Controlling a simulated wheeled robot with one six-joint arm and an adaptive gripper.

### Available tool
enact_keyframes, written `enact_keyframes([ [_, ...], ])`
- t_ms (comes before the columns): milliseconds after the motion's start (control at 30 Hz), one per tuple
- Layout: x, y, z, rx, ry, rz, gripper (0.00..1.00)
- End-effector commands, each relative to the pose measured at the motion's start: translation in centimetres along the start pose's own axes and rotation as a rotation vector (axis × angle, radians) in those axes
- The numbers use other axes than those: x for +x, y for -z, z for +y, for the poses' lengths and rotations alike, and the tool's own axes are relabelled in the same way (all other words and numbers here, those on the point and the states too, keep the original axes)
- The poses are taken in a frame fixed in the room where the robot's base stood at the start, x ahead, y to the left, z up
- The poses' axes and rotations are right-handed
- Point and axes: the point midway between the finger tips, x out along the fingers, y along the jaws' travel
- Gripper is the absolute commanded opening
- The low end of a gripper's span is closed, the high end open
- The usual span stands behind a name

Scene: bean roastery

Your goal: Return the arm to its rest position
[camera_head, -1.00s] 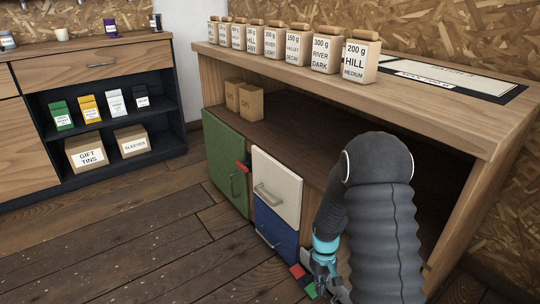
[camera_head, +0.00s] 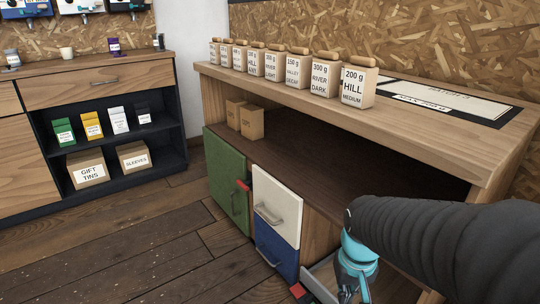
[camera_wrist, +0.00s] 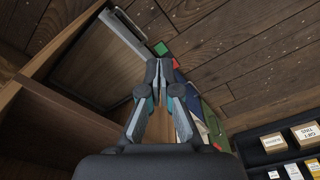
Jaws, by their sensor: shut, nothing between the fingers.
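My gripper shows in the wrist view (camera_wrist: 160,64), its two grey fingers together at the tips with nothing between them. In the head view my arm comes in from the right, and the teal part of my gripper (camera_head: 357,265) points down in front of the workbench; its fingertips are low and hard to make out. It is to the right of the white drawer front (camera_head: 285,202) and blue drawer front (camera_head: 270,250).
A pulled-out drawer (camera_wrist: 101,62) shows in the wrist view, close to my gripper. The workbench top (camera_head: 440,140) carries several labelled bags and a dark-edged board. A green door (camera_head: 225,175) stands at its left. Open wooden floor (camera_head: 130,255) lies front left.

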Motion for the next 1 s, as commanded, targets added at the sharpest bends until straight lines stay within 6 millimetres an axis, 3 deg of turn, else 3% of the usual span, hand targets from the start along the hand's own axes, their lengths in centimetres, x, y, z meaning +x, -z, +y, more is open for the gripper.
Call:
enact_keyframes([
  [33, -1.4, -0.7, 0.0, 0.003, 0.0, 0.032, 0.0],
  [300, -6.7, -4.0, 0.0, 0.005, 0.0, 0.203, 0.0],
  [600, -11.6, -5.8, -0.1, 0.005, -0.001, 0.383, 0.0],
  [1000, -12.5, -6.0, -0.1, 0.004, -0.001, 0.413, 0.0],
])
